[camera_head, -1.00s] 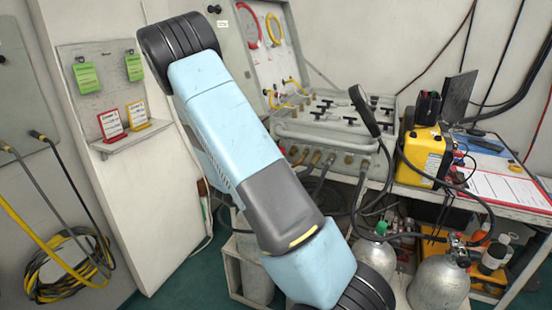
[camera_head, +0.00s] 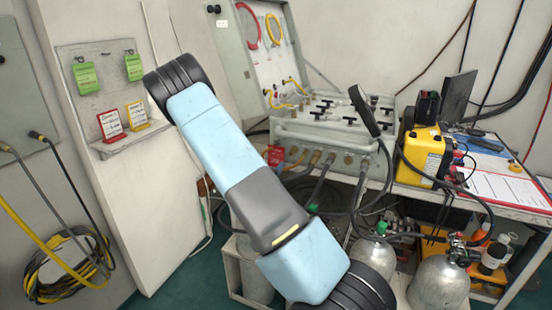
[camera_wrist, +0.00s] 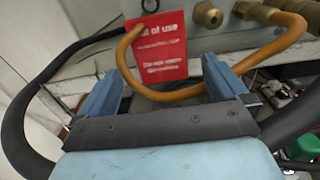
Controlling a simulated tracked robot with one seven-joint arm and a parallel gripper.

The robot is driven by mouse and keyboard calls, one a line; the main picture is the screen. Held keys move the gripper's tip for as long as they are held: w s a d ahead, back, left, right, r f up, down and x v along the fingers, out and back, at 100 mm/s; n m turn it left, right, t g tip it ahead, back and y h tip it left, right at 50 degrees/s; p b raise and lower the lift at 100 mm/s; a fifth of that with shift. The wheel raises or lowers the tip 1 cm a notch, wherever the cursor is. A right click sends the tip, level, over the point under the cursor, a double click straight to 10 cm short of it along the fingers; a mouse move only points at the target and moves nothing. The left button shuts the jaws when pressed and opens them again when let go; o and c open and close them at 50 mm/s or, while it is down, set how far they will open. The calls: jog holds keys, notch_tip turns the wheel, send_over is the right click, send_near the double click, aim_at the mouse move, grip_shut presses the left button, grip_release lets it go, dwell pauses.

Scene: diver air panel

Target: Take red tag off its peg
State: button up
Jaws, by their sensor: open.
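The red tag (camera_wrist: 165,50) with white print hangs from a dark ring at the top of the wrist view. It is in front of the panel's lower face. In the head view it shows as a small red patch (camera_head: 275,155) at the panel's lower left. The tag's lower part appears beyond the gap between the fingers. An orange-brown hose (camera_wrist: 190,92) loops across the tag's lower left and bottom. The peg itself is hard to make out.
Brass fittings (camera_wrist: 208,14) stick out right of the tag. A thick black hose (camera_wrist: 30,100) curves along the left. In the head view, another red tag (camera_head: 110,124) and a yellow one (camera_head: 137,114) stand on a wall shelf (camera_head: 130,141), below two green tags.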

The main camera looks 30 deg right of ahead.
aim_at(276, 155)
jog(key=shift+x, duration=3.05)
jog(key=shift+c, duration=0.3)
jog(key=c, duration=0.8)
jog(key=shift+r, duration=0.3)
jog(key=v, duration=1.8)
jog(key=shift+a, duration=0.1)
